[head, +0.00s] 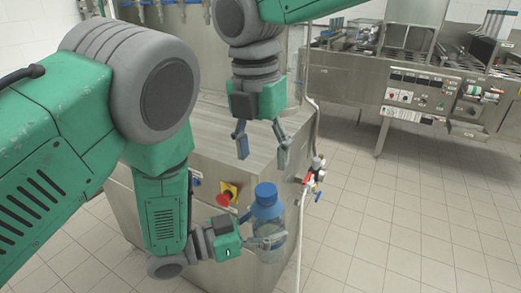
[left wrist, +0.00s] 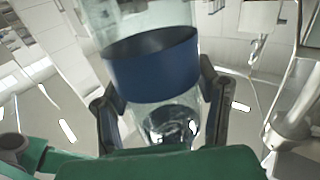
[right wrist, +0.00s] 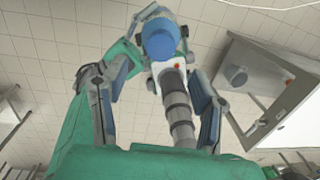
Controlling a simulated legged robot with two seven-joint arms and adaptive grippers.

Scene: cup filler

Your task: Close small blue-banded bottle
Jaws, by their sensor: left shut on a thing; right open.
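The clear bottle (head: 268,225) stands roughly upright in the air in the head view, with a blue cap-like piece (head: 265,200) at its top. I cannot tell how tightly that piece sits. My left gripper (head: 266,242) is shut on the bottle's clear body, below the blue top. In the left wrist view, a dark blue band (left wrist: 152,65) rings the clear bottle between the fingers. My right gripper (head: 263,154) is open and empty, pointing down above the blue top with a gap. In the right wrist view, the blue top (right wrist: 160,38) shows beyond and between the fingers.
A steel cabinet (head: 228,135) with a red knob (head: 224,199) on a yellow plate stands behind the bottle. Valves and a pipe (head: 317,168) run along its right edge. A steel machine (head: 415,85) is at the back right. Open tiled floor (head: 390,220) lies to the right.

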